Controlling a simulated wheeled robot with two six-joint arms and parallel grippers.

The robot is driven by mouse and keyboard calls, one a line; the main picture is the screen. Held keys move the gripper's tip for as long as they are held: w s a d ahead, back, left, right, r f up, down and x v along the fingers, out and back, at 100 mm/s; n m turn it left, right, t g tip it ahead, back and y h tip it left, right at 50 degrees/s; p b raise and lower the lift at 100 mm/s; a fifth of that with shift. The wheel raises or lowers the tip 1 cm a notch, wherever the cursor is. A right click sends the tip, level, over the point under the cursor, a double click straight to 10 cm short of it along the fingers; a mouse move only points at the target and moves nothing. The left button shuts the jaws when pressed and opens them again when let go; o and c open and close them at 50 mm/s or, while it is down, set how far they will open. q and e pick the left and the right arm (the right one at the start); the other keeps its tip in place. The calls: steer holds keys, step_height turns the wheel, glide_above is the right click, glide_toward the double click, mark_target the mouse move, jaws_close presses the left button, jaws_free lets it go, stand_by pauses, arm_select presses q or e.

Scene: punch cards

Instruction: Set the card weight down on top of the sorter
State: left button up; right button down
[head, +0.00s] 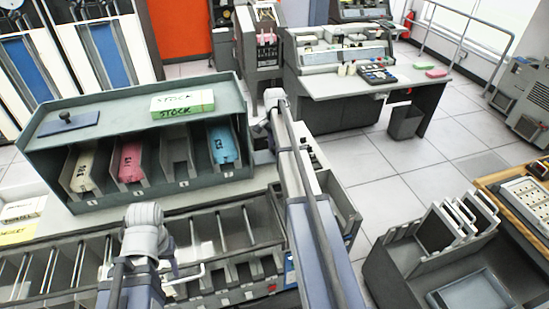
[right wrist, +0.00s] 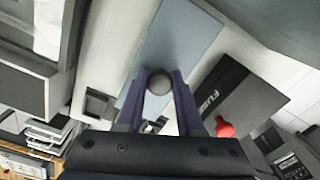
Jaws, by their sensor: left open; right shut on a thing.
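The sorter appears to be the grey-green cabinet (head: 110,113) with numbered bays in the head view. Its bays hold buff, pink and blue card stacks, and one bay looks empty. In the right wrist view my right gripper (right wrist: 159,84) is shut on the round grey knob of the card weight (right wrist: 160,83), and a flat blue surface (right wrist: 185,38) shows beyond it. Whether that surface is part of the weight I cannot tell. In the head view, my right arm stands right of the cabinet and hides the fingers. My left arm is at lower left; its fingers are hidden.
On the cabinet top lie a blue plate with a dark knob (head: 66,121) at left and a box marked STOCK (head: 182,104); bare top lies between and around them. A row of open bins (head: 215,235) runs along the front. A card rack (head: 425,250) stands at right.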

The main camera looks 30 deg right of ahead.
mark_target(274, 147)
arm_select(q)
steer(key=shift+f+b, duration=1.15)
steer(key=shift+f, duration=0.5)
arm_select(e)
steer(key=shift+f, duration=1.6)
steer(key=shift+f, duration=0.1)
arm_select(q)
steer(key=shift+f, duration=0.2)
arm_select(e)
steer(key=shift+f, duration=0.15)
arm_select(q)
steer(key=shift+r, duration=0.1)
arm_select(e)
steer(key=c, duration=0.5)
jaws_free()
steer(key=shift+c, duration=0.2)
steer(key=shift+r, duration=0.2)
step_height(274, 147, up, 12)
steer(key=p, duration=1.2)
steer(key=shift+r, duration=0.1)
arm_select(q)
step_height(274, 147, up, 12)
steer(key=shift+r, duration=0.15)
